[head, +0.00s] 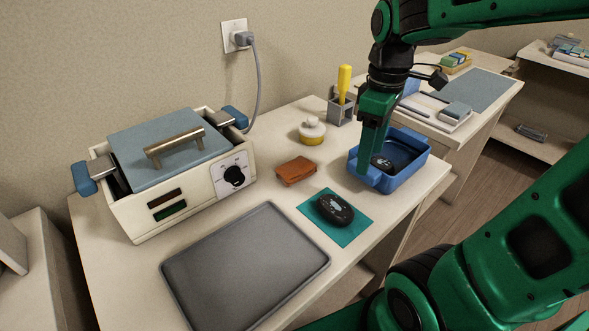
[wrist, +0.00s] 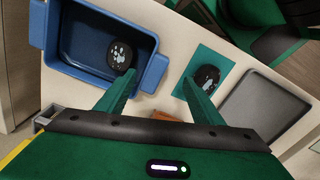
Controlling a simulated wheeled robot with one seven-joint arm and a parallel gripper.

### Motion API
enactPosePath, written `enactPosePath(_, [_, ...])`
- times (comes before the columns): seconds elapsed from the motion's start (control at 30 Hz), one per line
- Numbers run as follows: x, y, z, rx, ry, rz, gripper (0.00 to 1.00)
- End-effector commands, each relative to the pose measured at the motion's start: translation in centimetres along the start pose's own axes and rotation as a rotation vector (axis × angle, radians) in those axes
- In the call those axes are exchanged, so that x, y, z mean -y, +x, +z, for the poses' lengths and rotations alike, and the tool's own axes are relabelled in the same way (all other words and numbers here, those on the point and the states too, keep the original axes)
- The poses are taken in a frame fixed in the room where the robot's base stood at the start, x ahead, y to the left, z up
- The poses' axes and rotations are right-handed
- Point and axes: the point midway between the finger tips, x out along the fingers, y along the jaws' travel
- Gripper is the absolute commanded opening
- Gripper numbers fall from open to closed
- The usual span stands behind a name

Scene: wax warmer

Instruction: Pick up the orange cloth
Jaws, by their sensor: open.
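The orange cloth (head: 297,171) is a small folded brown-orange block lying on the table, between the wax warmer and the blue tray. In the wrist view only a sliver of the cloth (wrist: 168,116) shows; my gripper's body hides the rest. My gripper (head: 369,172) points down at the near left side of the blue tray, to the right of the cloth and apart from it. In the wrist view my gripper (wrist: 159,77) has its fingers spread with nothing between them, one over the tray and one by the teal mat.
The blue tray (head: 414,171) holds a black oval item (head: 381,161). Another black item (head: 335,208) lies on a teal mat (head: 352,231). A grey tray (head: 245,265), the wax warmer (head: 170,180), a yellow-based jar (head: 312,131) and a tool holder (head: 341,111) surround the cloth.

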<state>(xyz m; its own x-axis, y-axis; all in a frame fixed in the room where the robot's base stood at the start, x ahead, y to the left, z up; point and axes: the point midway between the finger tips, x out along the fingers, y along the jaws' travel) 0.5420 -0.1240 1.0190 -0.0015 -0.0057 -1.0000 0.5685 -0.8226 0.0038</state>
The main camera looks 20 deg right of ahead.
Motion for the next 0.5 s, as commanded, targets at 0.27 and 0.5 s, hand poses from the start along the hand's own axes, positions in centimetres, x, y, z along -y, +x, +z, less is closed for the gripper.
enactPosePath(0.27, [1.6, -1.9, -10.6, 0.000, -0.822, 0.000, 0.61])
enactPosePath(0.5, [3.3, -2.5, -15.3, -0.005, -1.217, -0.001, 0.61])
